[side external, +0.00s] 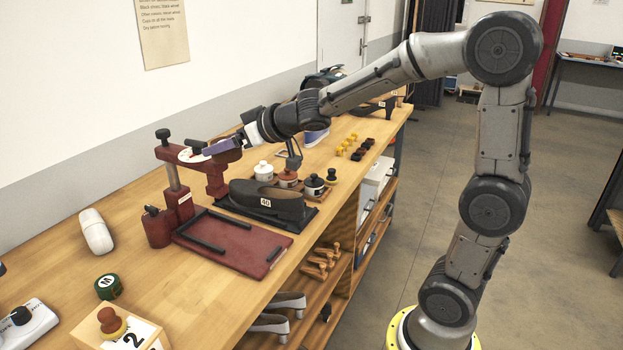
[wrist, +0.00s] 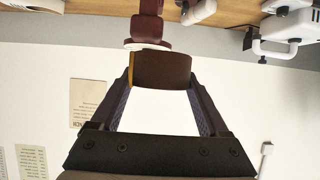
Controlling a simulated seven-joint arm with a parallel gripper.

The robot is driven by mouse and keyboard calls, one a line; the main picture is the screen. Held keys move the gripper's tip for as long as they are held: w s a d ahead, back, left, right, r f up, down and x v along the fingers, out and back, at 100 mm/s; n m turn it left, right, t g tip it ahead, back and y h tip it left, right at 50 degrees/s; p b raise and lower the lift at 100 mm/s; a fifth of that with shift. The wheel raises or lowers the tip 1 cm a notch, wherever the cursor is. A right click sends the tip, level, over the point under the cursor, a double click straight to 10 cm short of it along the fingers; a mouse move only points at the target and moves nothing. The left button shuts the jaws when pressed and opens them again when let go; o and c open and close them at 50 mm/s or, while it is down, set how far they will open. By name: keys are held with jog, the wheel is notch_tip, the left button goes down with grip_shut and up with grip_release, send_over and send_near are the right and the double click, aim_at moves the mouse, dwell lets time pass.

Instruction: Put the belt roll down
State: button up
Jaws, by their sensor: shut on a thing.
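The belt roll (wrist: 163,70) is a dark brown curved piece with a yellowish left edge, held between the fingertips in the wrist view. My gripper (wrist: 161,78) is shut on it. In the side view my gripper (side external: 210,149) points left, level, above the bench by a dark red press (side external: 178,152). There a purple finger hides the belt roll. A white disc (side external: 191,156) lies on the press arm, close to the fingertips. In the wrist view the white disc (wrist: 147,45) shows just beyond the roll; I cannot tell whether they touch.
A dark red board (side external: 235,243) lies before the press. A dark shoe form marked 40 (side external: 268,201) and several lidded jars (side external: 288,178) stand to its right. A white case (side external: 96,231) and a green tin (side external: 108,287) lie left. Bare wooden bench shows between them.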

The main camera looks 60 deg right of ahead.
jog(key=d+m+h, duration=0.1)
jog(key=d+h, duration=0.1)
jog(key=d, duration=0.9)
jog(key=s+d+f+m+h, duration=0.15)
jog(key=s+d, duration=0.25)
jog(key=d, duration=0.7)
jog(key=s+d+f+m+h, duration=0.15)
jog(key=s+d, duration=0.25)
jog(key=d, duration=0.7)
notch_tip(320, 180, down, 10)
jog(key=y, duration=0.1)
jog(key=shift+g, duration=0.3)
jog(key=w+d+f, duration=0.8)
jog(key=w+f, duration=0.1)
jog(key=shift+d, duration=0.2)
jog(key=shift+w+d+f, duration=0.35)
jog(key=shift+w+f, duration=0.1)
jog(key=shift+f, duration=0.15)
jog(key=shift+w+d+f, duration=0.1)
jog(key=shift+d+f, duration=0.05)
jog(key=shift+f, duration=1.55)
